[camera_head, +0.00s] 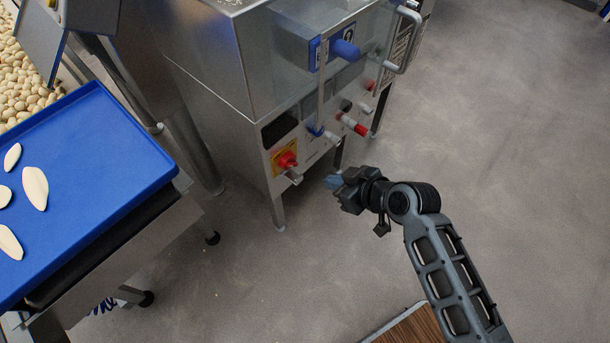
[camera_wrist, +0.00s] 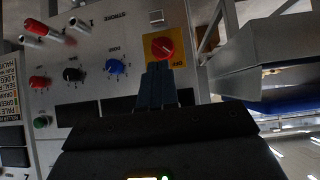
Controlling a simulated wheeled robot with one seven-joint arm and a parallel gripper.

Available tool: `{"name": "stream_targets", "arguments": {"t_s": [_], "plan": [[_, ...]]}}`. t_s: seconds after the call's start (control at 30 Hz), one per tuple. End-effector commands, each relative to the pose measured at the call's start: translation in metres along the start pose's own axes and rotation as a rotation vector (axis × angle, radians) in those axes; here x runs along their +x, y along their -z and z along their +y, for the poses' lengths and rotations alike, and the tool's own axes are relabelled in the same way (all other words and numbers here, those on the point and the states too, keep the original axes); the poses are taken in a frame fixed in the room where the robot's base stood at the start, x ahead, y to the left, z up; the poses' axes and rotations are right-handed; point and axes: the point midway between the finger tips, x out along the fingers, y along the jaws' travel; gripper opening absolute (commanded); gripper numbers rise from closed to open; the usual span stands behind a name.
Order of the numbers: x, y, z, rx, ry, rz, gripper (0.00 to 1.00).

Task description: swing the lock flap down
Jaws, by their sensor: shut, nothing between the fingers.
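A red rotary switch (camera_head: 287,160) on a yellow plate sits low on the left of the steel machine's front panel. A small grey metal piece (camera_head: 293,176) juts out just below it and looks like the lock flap, though I cannot be sure. In the wrist view the switch (camera_wrist: 163,46) is straight ahead of my fingertips, with the pale square piece (camera_wrist: 156,17) beyond it. My gripper (camera_head: 333,182) is shut and empty, to the right of the switch in the head view and seemingly apart from it. The fingers (camera_wrist: 158,70) cover the plate's near edge in the wrist view.
Blue (camera_wrist: 115,66), black and red knobs sit beside the switch on the panel. Red-tipped handles (camera_head: 353,124) and a bent steel handle (camera_head: 408,40) project from the machine. A blue tray (camera_head: 95,150) with pasta pieces stands left. Floor at right is clear.

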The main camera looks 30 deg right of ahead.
Motion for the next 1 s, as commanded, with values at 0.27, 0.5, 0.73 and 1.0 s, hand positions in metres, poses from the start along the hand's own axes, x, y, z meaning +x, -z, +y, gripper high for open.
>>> {"name": "stream_targets", "arguments": {"t_s": [0.27, 0.5, 0.73, 1.0], "plan": [[0.015, 0.017, 0.009, -0.024, 0.044, -0.007, 0.0], [0.015, 0.017, 0.009, -0.023, 0.043, -0.006, 0.0], [0.03, 0.017, 0.008, -0.023, 0.043, -0.005, 0.0], [0.081, 0.017, 0.006, -0.023, 0.044, -0.005, 0.0]]}}
